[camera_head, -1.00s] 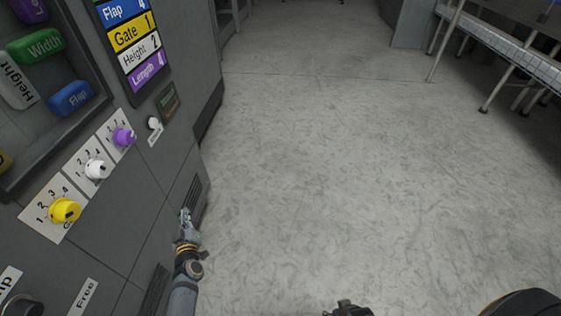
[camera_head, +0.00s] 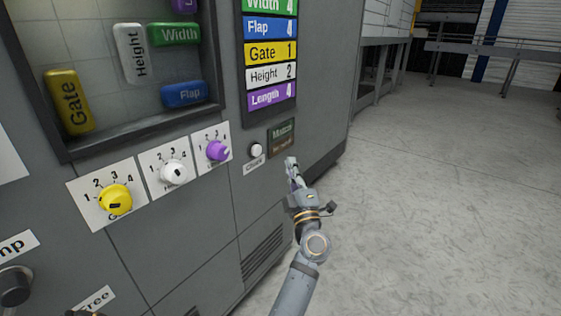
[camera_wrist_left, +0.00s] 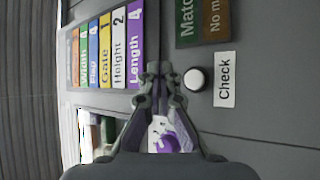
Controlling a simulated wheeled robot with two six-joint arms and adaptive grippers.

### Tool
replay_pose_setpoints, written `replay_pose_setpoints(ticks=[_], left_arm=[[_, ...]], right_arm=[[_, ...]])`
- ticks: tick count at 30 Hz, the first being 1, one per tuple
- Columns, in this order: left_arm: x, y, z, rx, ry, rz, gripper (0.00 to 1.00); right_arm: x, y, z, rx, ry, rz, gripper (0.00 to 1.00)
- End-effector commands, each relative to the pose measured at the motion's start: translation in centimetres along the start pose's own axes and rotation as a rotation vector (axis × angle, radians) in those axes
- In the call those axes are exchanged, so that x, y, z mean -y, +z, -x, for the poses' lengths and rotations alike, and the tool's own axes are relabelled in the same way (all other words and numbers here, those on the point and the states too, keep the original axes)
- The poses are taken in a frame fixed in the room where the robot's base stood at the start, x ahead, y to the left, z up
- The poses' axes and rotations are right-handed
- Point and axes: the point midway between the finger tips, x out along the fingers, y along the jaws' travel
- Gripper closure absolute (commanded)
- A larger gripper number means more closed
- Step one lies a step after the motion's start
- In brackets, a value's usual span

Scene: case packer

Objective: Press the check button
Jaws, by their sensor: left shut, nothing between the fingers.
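The check button (camera_head: 256,150) is a round white knob on the grey machine panel, with a "Check" label (camera_head: 254,165) below it. In the left wrist view the button (camera_wrist_left: 194,79) lies just right of the fingertips, with its label (camera_wrist_left: 225,79) beside it. My left gripper (camera_head: 291,162) is shut and empty, to the right of the button in the head view. In the left wrist view its fingertips (camera_wrist_left: 158,70) point at the panel between the button and the coloured list. I see no contact with the button. My right gripper is not clearly in view.
A Match / No match display (camera_head: 281,137) sits beside the button. Yellow (camera_head: 115,200), white (camera_head: 174,173) and purple (camera_head: 217,151) dials are to the left. A coloured settings list (camera_head: 270,50) is above. Open floor (camera_head: 430,210) lies to the right.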

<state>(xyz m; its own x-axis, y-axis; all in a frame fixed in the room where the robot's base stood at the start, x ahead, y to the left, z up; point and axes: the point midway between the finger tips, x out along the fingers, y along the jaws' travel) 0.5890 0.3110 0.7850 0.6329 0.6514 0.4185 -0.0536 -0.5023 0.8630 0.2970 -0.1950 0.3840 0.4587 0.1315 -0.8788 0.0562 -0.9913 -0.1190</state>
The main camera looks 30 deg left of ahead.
Motion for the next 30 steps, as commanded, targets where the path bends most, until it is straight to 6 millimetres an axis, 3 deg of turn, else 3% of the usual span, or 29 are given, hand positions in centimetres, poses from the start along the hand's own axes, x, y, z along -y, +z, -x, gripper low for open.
replay_pose_setpoints(ticks=[8,21,30], left_arm=[[0.1,-0.2,-0.4,0.002,0.003,-0.003,1.00],[3.0,-3.3,-4.7,0.004,0.005,-0.008,1.00],[4.3,-4.3,-6.1,0.003,0.001,-0.004,1.00]], right_arm=[[0.0,-0.1,0.2,0.006,0.002,0.001,0.35],[-0.2,-0.5,1.4,0.067,0.015,0.011,0.35],[-0.5,-0.6,2.4,0.131,0.030,0.018,0.35]])
